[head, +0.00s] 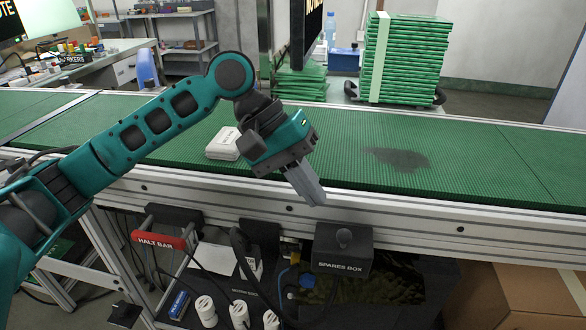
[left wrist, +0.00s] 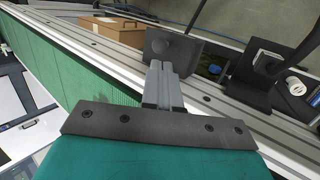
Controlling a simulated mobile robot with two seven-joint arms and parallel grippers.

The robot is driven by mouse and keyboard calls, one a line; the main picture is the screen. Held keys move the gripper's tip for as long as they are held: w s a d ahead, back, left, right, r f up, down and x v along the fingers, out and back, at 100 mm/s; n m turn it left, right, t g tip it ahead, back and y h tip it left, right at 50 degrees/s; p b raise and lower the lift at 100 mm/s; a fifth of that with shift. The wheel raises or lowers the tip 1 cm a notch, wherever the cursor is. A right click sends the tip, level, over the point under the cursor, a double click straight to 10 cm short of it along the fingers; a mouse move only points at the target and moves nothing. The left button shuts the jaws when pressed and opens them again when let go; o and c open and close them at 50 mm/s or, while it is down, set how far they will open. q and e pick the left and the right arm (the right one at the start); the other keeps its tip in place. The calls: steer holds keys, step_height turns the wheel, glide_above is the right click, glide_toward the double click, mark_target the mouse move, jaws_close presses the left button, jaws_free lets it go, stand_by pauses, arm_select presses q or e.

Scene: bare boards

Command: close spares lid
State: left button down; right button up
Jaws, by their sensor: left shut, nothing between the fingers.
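The spares box (head: 340,266) is a dark box labelled "SPARES BOX", below the front rail of the conveyor. A dark panel with a round knob (head: 344,238) stands at its top, and I take this for the lid. The knobbed panel also shows in the left wrist view (left wrist: 188,50), just beyond my fingertips. I cannot tell its exact angle. My left gripper (head: 314,199) is shut and empty, over the conveyor's front rail, above and slightly left of the knob. In the left wrist view its fingers (left wrist: 159,68) overlap the panel's edge; contact is unclear. My right gripper is out of view.
The metal rail (head: 460,214) runs along the green conveyor (head: 480,165). A white case (head: 223,144) lies on the belt behind my arm. Below are a red halt bar (head: 161,241), several white cylinders (head: 239,314) and a cardboard box (head: 515,295) at right.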

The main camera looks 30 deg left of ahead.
mark_target(340, 230)
arm_select(q)
steer(key=b+x, duration=0.1)
steer(key=x, duration=0.4)
steer(key=shift+w+d+f+b, duration=0.1)
steer(key=shift+d+f+b, duration=0.15)
steer(key=shift+f+b, duration=0.1)
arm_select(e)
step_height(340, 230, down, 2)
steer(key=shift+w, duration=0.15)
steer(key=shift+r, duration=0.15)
